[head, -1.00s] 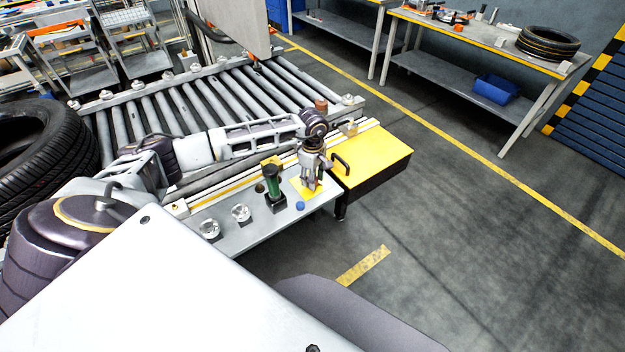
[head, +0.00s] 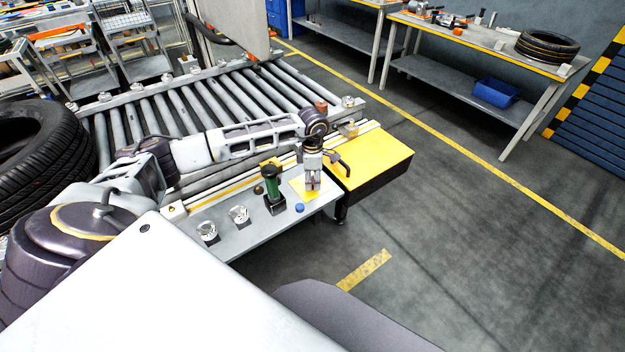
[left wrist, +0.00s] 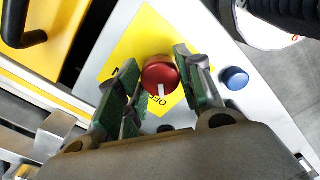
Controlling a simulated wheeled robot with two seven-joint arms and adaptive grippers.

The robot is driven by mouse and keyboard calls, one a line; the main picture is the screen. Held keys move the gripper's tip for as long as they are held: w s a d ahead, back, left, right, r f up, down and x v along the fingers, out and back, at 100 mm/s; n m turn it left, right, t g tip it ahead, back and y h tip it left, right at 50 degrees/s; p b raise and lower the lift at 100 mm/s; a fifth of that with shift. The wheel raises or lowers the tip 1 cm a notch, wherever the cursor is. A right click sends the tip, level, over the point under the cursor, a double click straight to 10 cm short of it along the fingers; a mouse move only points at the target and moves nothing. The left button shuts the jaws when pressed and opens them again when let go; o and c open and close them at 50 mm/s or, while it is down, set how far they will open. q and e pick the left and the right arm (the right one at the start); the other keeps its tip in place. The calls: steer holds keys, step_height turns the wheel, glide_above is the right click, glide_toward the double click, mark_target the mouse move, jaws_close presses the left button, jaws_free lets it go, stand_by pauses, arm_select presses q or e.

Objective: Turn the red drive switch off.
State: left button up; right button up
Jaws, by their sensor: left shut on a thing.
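The red drive switch (left wrist: 160,76) is a round red knob on a yellow plate (left wrist: 140,40). Its white mark points down in the left wrist view, towards the letters "OFF", which are partly covered. My left gripper (left wrist: 158,68) is shut on the knob, with green-padded fingers on either side. In the head view my left gripper (head: 312,182) points down over the yellow plate (head: 298,188) on the grey control panel (head: 250,232), and hides the knob. My right gripper is not in view.
A blue button (head: 299,208), a green-handled lever (head: 271,182) and two clear round knobs (head: 239,214) are on the panel near the gripper. A yellow box (head: 372,160) with a black handle is close on the right. The roller conveyor (head: 190,105) lies behind.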

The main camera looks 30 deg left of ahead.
mark_target(313, 180)
arm_select(q)
steer(key=o, duration=1)
step_height(313, 180, up, 12)
stand_by(0.8)
stand_by(0.4)
